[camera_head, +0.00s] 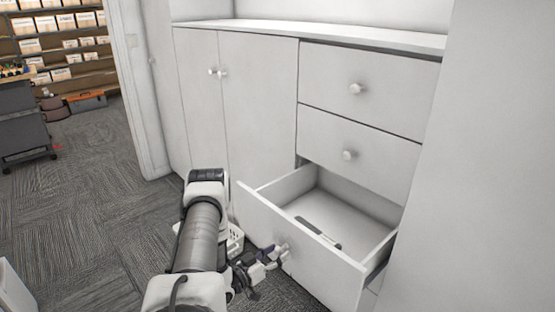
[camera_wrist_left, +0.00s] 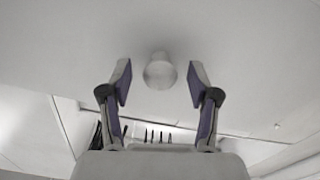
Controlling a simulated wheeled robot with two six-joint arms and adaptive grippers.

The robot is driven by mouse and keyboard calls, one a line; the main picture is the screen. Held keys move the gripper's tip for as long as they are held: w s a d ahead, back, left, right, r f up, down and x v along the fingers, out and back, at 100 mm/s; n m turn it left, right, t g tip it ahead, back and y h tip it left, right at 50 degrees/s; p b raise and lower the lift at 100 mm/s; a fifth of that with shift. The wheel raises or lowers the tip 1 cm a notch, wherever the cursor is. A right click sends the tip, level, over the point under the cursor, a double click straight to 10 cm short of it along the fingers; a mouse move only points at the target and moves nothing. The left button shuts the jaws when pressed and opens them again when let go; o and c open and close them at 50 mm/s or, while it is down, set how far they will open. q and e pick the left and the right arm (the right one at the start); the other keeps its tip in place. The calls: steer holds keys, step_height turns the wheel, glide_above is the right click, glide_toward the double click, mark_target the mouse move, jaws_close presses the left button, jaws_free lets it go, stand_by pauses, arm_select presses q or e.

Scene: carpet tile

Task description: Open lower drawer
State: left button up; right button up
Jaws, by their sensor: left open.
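The lower drawer (camera_head: 300,243) of the white cabinet is pulled well out, and its inside shows. A dark, slim object (camera_head: 318,231) lies in it. My left gripper (camera_head: 281,252) is at the front face of this drawer. In the left wrist view the two fingers (camera_wrist_left: 160,82) are apart, one on each side of the round knob (camera_wrist_left: 160,71), with gaps between the fingers and the knob. In the head view the gripper mostly hides that knob. My right gripper shows in neither view.
Two closed drawers with round knobs, the upper (camera_head: 366,88) and the middle (camera_head: 358,149), are above the open one. Closed cabinet doors (camera_head: 257,107) stand to the left.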

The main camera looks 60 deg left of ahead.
arm_select(q)
steer(key=v, duration=1.1)
steer(key=shift+s, duration=0.25)
steer(key=shift+d, duration=0.15)
steer(key=w+d+f+m+g+h, duration=0.1)
steer(key=w+d+f+g+h, duration=0.2)
steer(key=d, duration=0.4)
steer(key=w+d+f+g, duration=0.2)
steer(key=w+d+f, duration=0.2)
steer(key=w+d, duration=0.15)
steer(key=w+d+f+m+g+h, duration=0.1)
steer(key=w+d+f+g+h, duration=0.2)
steer(key=d, duration=0.4)
steer(key=s+d+m+g, duration=0.25)
steer(key=d+g, duration=0.25)
steer(key=d, duration=0.7)
steer(key=s+d+r+g+y, duration=0.1)
steer(key=s+g, duration=0.3)
steer(key=s, duration=0.5)
steer(key=shift+d+r+m+g+y, duration=0.3)
steer(key=shift+d+r+m+y, duration=0.15)
steer(key=shift+d, duration=0.3)
